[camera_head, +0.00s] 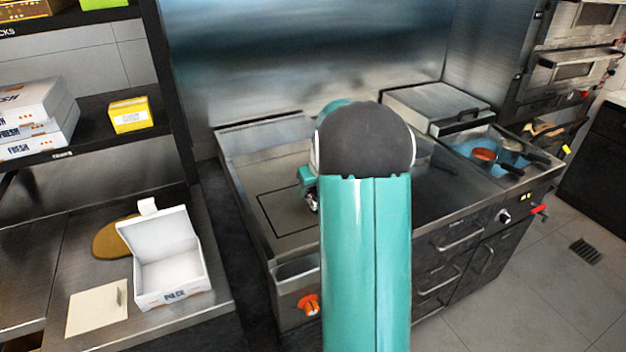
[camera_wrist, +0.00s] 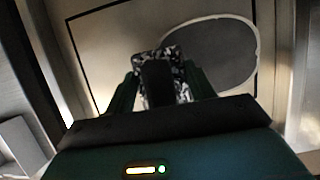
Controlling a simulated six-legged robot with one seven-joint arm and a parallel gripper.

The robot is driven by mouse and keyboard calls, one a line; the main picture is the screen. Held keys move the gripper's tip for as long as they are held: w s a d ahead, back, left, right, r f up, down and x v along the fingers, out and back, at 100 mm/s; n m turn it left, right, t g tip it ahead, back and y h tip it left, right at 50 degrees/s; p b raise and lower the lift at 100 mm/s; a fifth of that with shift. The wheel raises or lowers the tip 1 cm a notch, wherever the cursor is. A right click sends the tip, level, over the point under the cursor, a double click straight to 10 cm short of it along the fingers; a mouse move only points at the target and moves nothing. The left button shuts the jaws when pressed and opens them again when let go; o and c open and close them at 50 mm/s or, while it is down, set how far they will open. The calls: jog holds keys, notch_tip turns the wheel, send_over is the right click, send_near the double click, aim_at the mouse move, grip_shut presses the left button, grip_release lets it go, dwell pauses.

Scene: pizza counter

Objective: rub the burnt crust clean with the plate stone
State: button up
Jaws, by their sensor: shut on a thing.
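My gripper (camera_wrist: 160,82) is shut on the plate stone, a black-and-white speckled block (camera_wrist: 173,64) with a dark grip between my fingers. In the head view the stone (camera_head: 312,201) shows in part beside my arm, over the steel hot plate (camera_head: 283,170). A dark grey rounded patch with a pale rim (camera_wrist: 220,55), which looks like the burnt crust, lies on the plate inside a thin black outline. The stone is at the patch's left edge in the wrist view. I cannot tell whether it touches the plate. My arm hides the patch in the head view.
An open white box (camera_head: 170,262) stands on the left counter (camera_head: 215,325). The plate's left part is clear.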

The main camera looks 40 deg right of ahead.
jog(key=shift+f, duration=0.45)
jog(key=shift+f, duration=1.4)
jog(key=shift+s+d+r, duration=0.1)
jog(key=shift+s+d, duration=0.05)
jog(key=shift+d, duration=0.4)
jog(key=shift+s+d+r, duration=0.1)
jog(key=shift+d, duration=0.4)
jog(key=shift+s+d+f, duration=0.1)
jog(key=shift+s+d, duration=0.05)
jog(key=shift+d, duration=0.45)
jog(key=shift+s+d+f, duration=0.1)
jog(key=shift+s+d, duration=0.05)
jog(key=shift+d, duration=0.4)
jog(key=shift+s+d, duration=0.25)
jog(key=shift+d, duration=0.5)
